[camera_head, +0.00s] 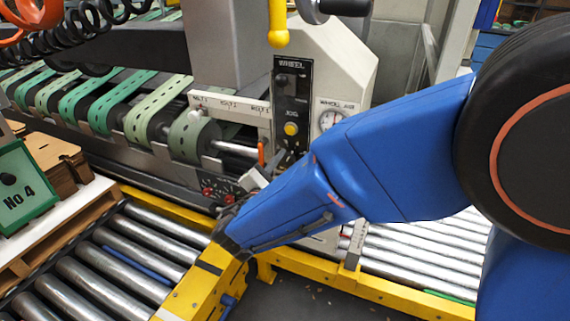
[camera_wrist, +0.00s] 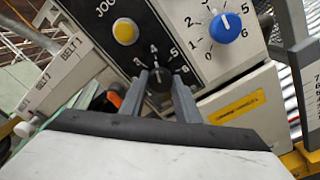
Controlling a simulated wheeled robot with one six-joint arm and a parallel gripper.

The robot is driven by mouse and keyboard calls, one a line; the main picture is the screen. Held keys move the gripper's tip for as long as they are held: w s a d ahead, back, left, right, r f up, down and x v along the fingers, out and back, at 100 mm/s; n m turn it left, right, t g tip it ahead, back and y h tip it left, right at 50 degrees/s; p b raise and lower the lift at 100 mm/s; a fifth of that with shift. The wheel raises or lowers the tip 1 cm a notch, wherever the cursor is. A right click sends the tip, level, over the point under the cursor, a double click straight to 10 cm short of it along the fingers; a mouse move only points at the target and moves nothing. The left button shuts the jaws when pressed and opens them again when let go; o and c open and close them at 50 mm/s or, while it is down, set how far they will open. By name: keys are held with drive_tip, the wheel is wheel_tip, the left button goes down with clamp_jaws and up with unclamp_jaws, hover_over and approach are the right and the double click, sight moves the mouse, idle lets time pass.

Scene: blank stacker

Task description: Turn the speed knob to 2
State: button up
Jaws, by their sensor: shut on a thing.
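A small dark knob (camera_wrist: 160,76) with a numbered scale shows in the wrist view, below the yellow JOG button (camera_wrist: 125,31). The numbers 3, 4, 5 and 6 show around its top; the rest of the scale is hidden. My gripper (camera_wrist: 160,82) is shut on this knob, one grey finger on each side. The knob's pointer cannot be made out, and no SPEED label is readable. A separate blue knob (camera_wrist: 226,28) with a white pointer stands to the upper right. In the head view my gripper (camera_head: 273,163) meets the bottom of the black panel (camera_head: 291,88).
An orange lever (camera_head: 261,153) stands just left of my gripper in the head view. A yellow handle (camera_head: 278,38) hangs above. Rollers and yellow rails lie below.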

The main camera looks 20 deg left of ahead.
drive_tip(key=shift+n, duration=0.3)
drive_tip(key=n, duration=0.3)
drive_tip(key=shift+n, duration=0.3)
drive_tip(key=n, duration=0.4)
drive_tip(key=shift+h, duration=0.3)
drive_tip(key=n, duration=0.4)
drive_tip(key=shift+n+h, duration=0.3)
drive_tip(key=shift+n, duration=2)
drive_tip(key=o, duration=1)
drive_tip(key=shift+o, duration=0.2)
